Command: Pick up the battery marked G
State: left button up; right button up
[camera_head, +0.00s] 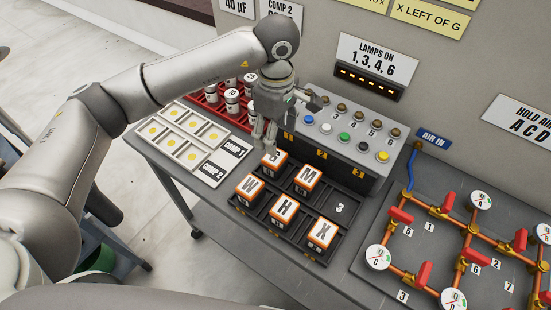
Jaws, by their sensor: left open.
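Several batteries with orange-edged white tops sit in a black slotted tray (302,241). I read W (249,187), M (307,179), H (284,211) and X (322,233) on them. One more battery (273,160) sits at the back left of the tray. Its letter is partly hidden by my gripper, and I cannot tell for sure which it is. My left gripper (263,133) points down, open, just above and behind this battery. I cannot tell whether they touch. My right gripper is not in view.
The slot marked 3 (340,208) is empty. A grey lamp and button box (330,160) stands behind the tray. Red racks (208,101) with white canisters and a white card tray (190,143) lie left. A copper pipe board (440,250) with red valves lies right.

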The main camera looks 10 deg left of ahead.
aim_at(275, 158)
pick_arm(q)
notch_tip(275, 158, down, 4)
jog(key=shift+s+f+p, duration=0.1)
jog(key=shift+p, duration=0.3)
jog(key=f+p, duration=0.1)
jog(key=f, duration=0.1)
jog(key=f+p, duration=0.1)
jog(key=f, duration=0.1)
jog(key=shift+s+a, duration=0.1)
jog(key=shift+s, duration=0.1)
jog(key=shift+w+f, duration=0.1)
jog(key=shift+f, duration=0.45)
jog(key=c, duration=1)
jog(key=shift+r, duration=0.1)
